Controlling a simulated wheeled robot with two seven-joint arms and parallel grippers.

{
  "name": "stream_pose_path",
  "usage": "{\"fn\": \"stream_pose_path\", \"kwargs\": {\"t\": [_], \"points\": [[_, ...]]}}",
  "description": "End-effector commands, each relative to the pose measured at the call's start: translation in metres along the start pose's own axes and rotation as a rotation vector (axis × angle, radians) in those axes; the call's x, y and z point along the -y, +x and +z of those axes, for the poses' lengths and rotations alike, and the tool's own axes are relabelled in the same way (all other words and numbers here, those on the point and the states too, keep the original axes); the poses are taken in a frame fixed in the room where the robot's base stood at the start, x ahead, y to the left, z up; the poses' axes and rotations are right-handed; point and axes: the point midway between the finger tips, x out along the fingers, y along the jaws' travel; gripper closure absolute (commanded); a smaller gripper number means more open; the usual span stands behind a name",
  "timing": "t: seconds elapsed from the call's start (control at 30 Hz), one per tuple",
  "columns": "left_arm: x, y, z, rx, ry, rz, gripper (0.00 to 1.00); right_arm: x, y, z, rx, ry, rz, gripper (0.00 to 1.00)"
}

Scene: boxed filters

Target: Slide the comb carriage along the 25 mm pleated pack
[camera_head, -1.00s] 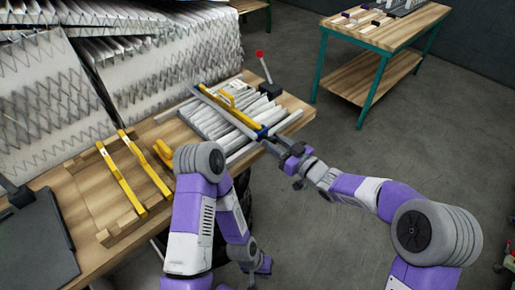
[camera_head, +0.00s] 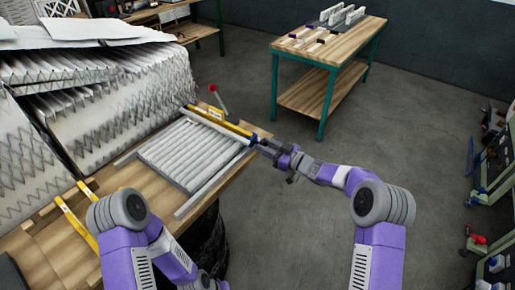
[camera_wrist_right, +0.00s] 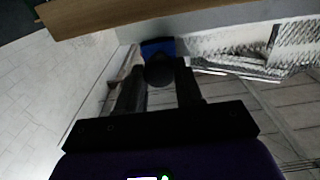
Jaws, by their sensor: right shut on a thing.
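The comb carriage is a yellow bar (camera_head: 236,129) with a blue end, lying across the far right end of the pleated pack (camera_head: 185,155). The pack is a row of grey-white pleats, flat on the wooden bench, all showing on the near left side of the bar. My right gripper (camera_head: 270,148) is at the carriage's front end, just past the bench edge. In the right wrist view, its two fingers (camera_wrist_right: 160,72) are shut on a dark round knob in front of the carriage's blue end block (camera_wrist_right: 158,47). My left arm drops to the bottom edge; its gripper is out of view.
A grey rail (camera_head: 213,182) runs along the pack's front side. A red-knobbed lever (camera_head: 213,88) stands behind the carriage. Yellow strips (camera_head: 75,217) lie at left. Large pleated sheets (camera_head: 80,110) fill the back left. A green-legged table (camera_head: 325,60) stands apart across open floor.

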Motion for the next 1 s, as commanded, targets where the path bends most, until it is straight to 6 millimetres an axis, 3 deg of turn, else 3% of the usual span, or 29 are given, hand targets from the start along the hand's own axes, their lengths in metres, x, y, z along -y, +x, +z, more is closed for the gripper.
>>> {"fn": "stream_pose_path", "kwargs": {"t": [0.27,0.3,0.43,0.77,1.0], "points": [[0.0,0.0,0.0,0.0,0.0,0.0,1.0,-0.001,0.0,0.0,0.0,0.0,0.001,1.0],[0.0,0.0,0.0,0.0,0.0,0.0,1.0,-0.001,0.0,0.001,0.0,0.0,0.001,0.62],[0.0,0.0,0.0,0.0,0.0,0.0,1.0,0.0,0.0,0.0,0.0,0.0,0.0,0.42],[0.0,-0.001,0.0,0.0,0.0,0.0,1.0,0.0,-0.002,0.0,0.0,0.0,0.0,0.41],[-0.002,-0.006,0.0,0.0,0.0,0.0,1.0,-0.001,-0.038,-0.001,0.001,0.001,0.003,0.41]]}}
